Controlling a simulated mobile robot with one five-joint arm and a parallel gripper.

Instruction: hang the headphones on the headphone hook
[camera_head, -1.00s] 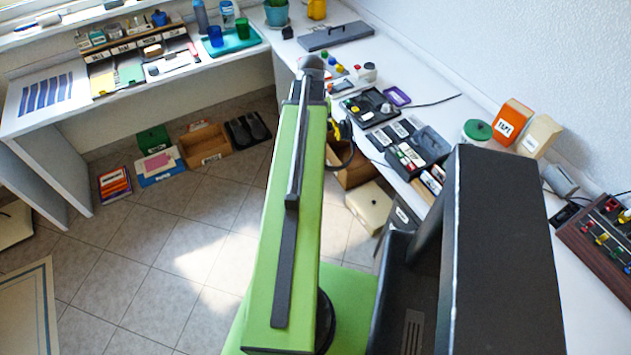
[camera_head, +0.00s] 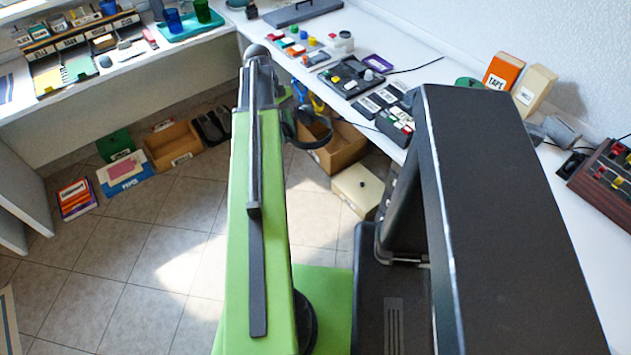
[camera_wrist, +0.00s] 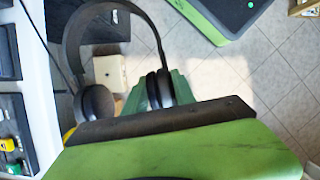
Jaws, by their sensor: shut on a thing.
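The black headphones (camera_wrist: 95,104) show in the wrist view, with the band arching up and to the left and one ear cup hanging free on the left. My gripper (camera_wrist: 160,88) has its green fingers shut on the other ear cup. In the head view the headphones (camera_head: 303,132) show as a dark loop beside the end of my arm, near the desk's front edge. My gripper there (camera_head: 284,96) is partly hidden by the arm. I cannot make out the headphone hook in either view.
A white desk (camera_head: 440,72) with several devices runs along the right wall. Below it, an open cardboard box (camera_head: 343,150) and a cream box (camera_head: 357,190) stand on the floor. A yellow item (camera_head: 317,102) shows close to the headphones.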

